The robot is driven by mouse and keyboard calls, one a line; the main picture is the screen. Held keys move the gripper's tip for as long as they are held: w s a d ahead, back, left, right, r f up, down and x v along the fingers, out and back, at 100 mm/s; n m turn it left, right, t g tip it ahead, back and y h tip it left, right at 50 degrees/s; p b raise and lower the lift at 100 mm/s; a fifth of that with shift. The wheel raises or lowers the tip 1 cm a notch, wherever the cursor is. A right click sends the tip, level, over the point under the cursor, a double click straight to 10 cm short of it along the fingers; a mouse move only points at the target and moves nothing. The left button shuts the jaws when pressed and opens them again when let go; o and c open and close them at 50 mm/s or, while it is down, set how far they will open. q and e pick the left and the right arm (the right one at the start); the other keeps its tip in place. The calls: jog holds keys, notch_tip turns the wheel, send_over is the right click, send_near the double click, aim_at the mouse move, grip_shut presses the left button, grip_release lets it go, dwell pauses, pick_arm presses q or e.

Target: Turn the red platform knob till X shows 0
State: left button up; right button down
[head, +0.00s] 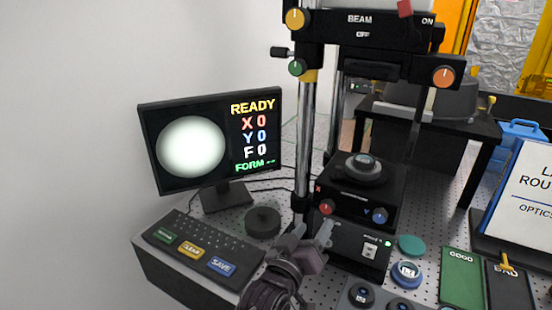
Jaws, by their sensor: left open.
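The red platform knob (326,207) sits on the left of the black platform's front face, under a red X mark. A blue knob (379,215) sits on the right of the same face, beside a Y mark. The monitor (211,140) reads READY, X 0, Y 0, F 0 and FORM with dashes, beside a plain white disc. My left gripper (312,236) is open and empty, with its fingers just below and in front of the red knob. It looks apart from the knob, though the exact gap is hard to judge. My right gripper is not in view.
A keyboard (204,246) with green, yellow and blue keys lies at the left, a dark round puck (262,222) behind the gripper. Green GOOD (462,280) and black BAD (508,288) mats lie at right. Chrome posts (306,120) rise behind the gripper.

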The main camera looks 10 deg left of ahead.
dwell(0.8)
